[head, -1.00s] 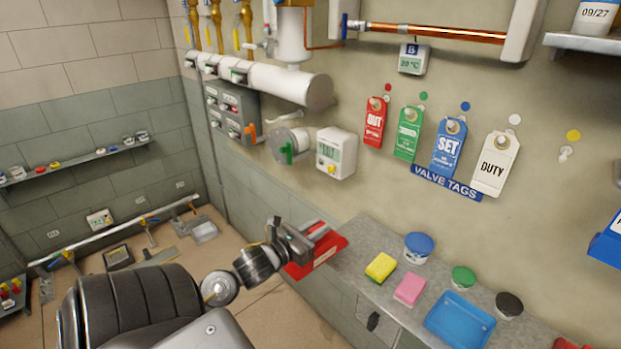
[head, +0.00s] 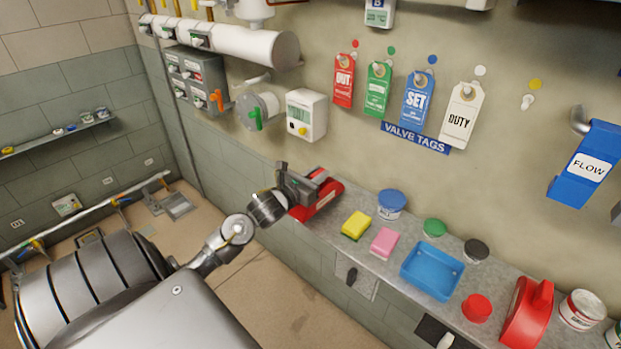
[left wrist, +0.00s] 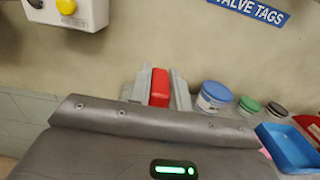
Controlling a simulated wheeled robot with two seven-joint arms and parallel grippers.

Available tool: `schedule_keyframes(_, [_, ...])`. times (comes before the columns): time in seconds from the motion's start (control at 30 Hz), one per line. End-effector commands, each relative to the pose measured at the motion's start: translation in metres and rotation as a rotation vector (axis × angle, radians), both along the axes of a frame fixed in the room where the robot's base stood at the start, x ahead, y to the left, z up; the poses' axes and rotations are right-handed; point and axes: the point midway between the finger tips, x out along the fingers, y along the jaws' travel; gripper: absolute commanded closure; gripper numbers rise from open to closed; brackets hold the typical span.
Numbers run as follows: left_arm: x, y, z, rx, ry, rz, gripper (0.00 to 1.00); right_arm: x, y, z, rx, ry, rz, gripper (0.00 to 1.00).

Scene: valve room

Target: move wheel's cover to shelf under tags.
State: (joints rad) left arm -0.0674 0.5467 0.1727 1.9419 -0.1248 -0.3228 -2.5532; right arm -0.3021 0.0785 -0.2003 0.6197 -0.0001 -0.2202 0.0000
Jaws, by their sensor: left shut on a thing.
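My left gripper (head: 305,183) is shut on a red cover (head: 318,203) with a pale label. It holds the cover at the left end of the grey shelf (head: 390,240) on the wall; I cannot tell whether the cover touches the shelf top. In the left wrist view, a red part of the cover (left wrist: 160,88) shows between the two grey fingers, and its lower part is hidden. The valve tags sign (head: 415,137) is on the wall above the shelf, under red, green, blue and white hanging tags. My right gripper is not in view.
Right of the held cover, the shelf bears a yellow sponge (head: 356,225), a pink sponge (head: 384,243), a blue-lidded jar (head: 391,204), a blue tray (head: 432,271) and another red object (head: 528,312). A blue FLOW box (head: 586,165) is on the wall at right.

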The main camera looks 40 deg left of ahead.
Motion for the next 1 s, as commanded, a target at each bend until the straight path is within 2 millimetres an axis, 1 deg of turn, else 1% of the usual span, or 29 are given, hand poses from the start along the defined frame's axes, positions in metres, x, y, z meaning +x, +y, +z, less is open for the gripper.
schedule_keyframes(0.03, [0.006,0.0,0.0,-0.001,-0.004,0.001,1.0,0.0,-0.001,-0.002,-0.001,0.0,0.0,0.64])
schedule_keyframes(0.17, [0.02,0.001,0.0,-0.002,-0.004,0.001,1.0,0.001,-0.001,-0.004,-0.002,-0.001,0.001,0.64])
schedule_keyframes(0.2, [0.022,0.001,-0.008,-0.001,-0.002,0.0,1.0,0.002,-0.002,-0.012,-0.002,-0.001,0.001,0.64])
schedule_keyframes(0.3, [0.026,0.001,-0.018,0.0,-0.003,0.0,1.0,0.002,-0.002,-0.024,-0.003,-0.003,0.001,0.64])
schedule_keyframes(0.53, [0.035,0.001,-0.03,0.0,-0.002,0.0,1.0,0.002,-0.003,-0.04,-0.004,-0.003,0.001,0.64])
schedule_keyframes(0.73, [0.038,0.001,-0.034,0.0,-0.001,0.0,1.0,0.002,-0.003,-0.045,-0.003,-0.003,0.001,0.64])
schedule_keyframes(1.0, [0.039,0.001,-0.034,-0.001,-0.001,0.0,1.0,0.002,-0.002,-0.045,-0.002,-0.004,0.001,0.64])
